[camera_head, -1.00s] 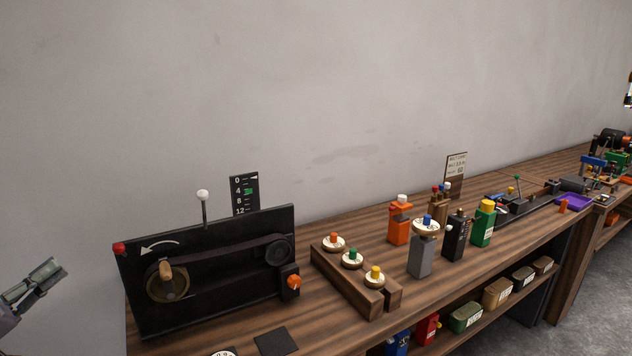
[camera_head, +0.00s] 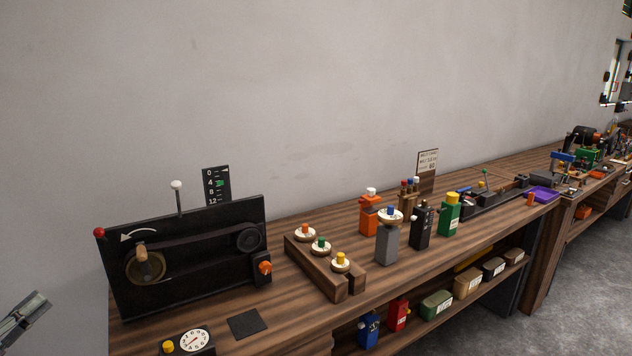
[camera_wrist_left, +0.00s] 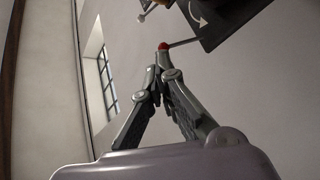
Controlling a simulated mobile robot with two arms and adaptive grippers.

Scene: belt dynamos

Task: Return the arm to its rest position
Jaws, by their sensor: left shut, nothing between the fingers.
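My left gripper (camera_head: 24,318) shows at the lower left edge of the head view, in front of the grey wall and left of the bench. It is shut and empty. In the left wrist view its fingertips (camera_wrist_left: 157,72) meet, and nothing is between them. The black belt dynamo panel (camera_head: 190,285) stands on the bench to the right of the gripper, with a crank wheel, a belt, a white-knobbed lever and a red knob (camera_head: 99,233). The red knob also shows in the left wrist view (camera_wrist_left: 163,47), close beyond the fingertips in the picture; I cannot tell the true gap. My right gripper is out of view.
A wooden block with coloured buttons (camera_head: 325,274), a dial box (camera_head: 193,341) and a dark square pad (camera_head: 248,324) lie near the panel. Several coloured blocks stand farther right on the bench (camera_head: 310,216). Labelled bins (camera_head: 436,304) sit on the shelf below.

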